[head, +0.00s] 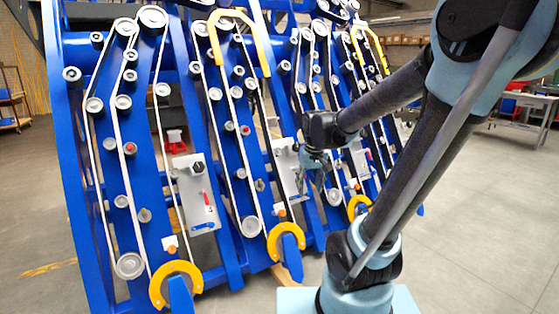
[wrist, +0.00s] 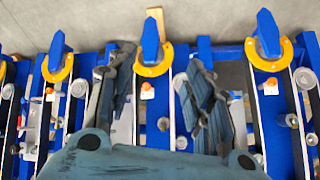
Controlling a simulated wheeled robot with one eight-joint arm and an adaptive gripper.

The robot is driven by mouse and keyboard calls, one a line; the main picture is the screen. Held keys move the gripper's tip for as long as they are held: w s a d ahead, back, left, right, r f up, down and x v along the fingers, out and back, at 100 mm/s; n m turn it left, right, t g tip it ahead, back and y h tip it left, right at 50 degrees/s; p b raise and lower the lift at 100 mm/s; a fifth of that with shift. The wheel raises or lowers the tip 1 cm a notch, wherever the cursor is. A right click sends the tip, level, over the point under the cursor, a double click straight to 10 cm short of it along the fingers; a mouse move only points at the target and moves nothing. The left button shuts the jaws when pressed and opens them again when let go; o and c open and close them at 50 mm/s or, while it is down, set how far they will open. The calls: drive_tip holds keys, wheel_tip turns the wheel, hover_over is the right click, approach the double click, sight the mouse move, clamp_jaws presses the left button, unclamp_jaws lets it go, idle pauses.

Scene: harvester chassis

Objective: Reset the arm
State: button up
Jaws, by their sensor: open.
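My gripper (head: 312,180) is at the end of my bent arm, in front of the blue harvester chassis (head: 75,190) in the head view. It hangs by the lower half of the chassis, near a light grey plate (head: 287,160). In the wrist view my gripper (wrist: 158,78) shows two dark blue-grey fingers spread wide apart. Nothing is held between them. Behind the gap is a yellow curved guard (wrist: 153,70) with a blue pointed piece (wrist: 151,40). I cannot tell how far the fingertips are from the chassis.
The chassis carries several pulleys and pale belts, such as the pulley (head: 130,265) at lower left. A yellow guard (head: 177,287) juts out low in front. A bench (head: 525,100) stands at the far right. The grey floor (head: 480,220) at right is clear.

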drive_tip(key=s+d+f+m, duration=0.1)
drive_tip(key=s+d+f, duration=0.2)
drive_tip(key=s, duration=0.5)
drive_tip(key=s+d+f+m, duration=0.1)
drive_tip(key=s+d+f, duration=0.2)
drive_tip(key=s, duration=0.6)
drive_tip(key=shift+s+d+f+g, duration=0.15)
drive_tip(key=shift+s+d+g, duration=0.2)
drive_tip(key=shift+d, duration=0.85)
drive_tip(key=shift+w+f, duration=0.2)
drive_tip(key=shift+w, duration=0.3)
idle(0.7)
